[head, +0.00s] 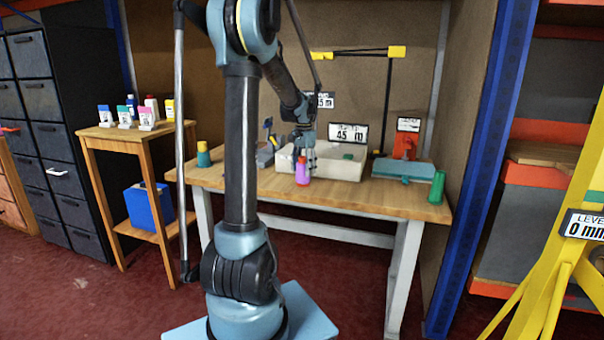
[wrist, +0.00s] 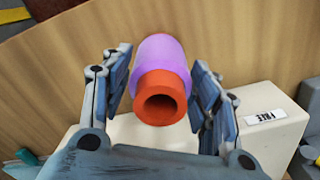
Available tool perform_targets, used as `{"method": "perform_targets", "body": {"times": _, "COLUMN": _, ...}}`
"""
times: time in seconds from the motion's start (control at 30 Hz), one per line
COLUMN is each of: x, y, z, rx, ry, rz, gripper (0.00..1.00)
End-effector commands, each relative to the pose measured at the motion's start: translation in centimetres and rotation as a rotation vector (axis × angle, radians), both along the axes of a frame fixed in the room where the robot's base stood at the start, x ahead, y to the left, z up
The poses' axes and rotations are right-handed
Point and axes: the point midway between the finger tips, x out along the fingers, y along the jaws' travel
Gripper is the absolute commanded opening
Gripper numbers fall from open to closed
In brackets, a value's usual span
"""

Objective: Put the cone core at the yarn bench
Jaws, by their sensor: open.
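The cone core, a purple body with an orange hollow top, stands upright near the front edge of the wooden yarn bench (head: 340,199). I take it to be the purple piece (head: 302,172), and it also fills the middle of the wrist view (wrist: 160,62). My gripper (head: 307,150) is open, pointing down over it. In the wrist view my gripper (wrist: 163,68) has a finger on each side of the core, with gaps visible.
A white block (head: 335,167) stands just behind the core. A teal-and-orange cone (head: 203,155) is at the bench's left, a green one (head: 437,187) at its right. A teal device (head: 403,168) sits right of the block. A side table (head: 160,132) holds small bottles.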

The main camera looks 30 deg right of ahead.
Motion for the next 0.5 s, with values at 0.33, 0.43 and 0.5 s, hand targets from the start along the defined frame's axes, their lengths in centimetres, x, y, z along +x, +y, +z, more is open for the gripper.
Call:
{"method": "perform_targets", "body": {"times": 0.33, "x": 0.0, "y": 0.1, "z": 6.4, "rx": 0.000, "ry": 0.000, "rz": 0.001, "gripper": 0.55}}
{"method": "perform_targets", "body": {"times": 0.43, "x": 0.1, "y": 0.1, "z": 7.8, "rx": 0.000, "ry": 0.000, "rz": 0.001, "gripper": 0.55}}
{"method": "perform_targets", "body": {"times": 0.5, "x": 0.1, "y": 0.1, "z": 8.7, "rx": 0.000, "ry": 0.000, "rz": 0.001, "gripper": 0.55}}
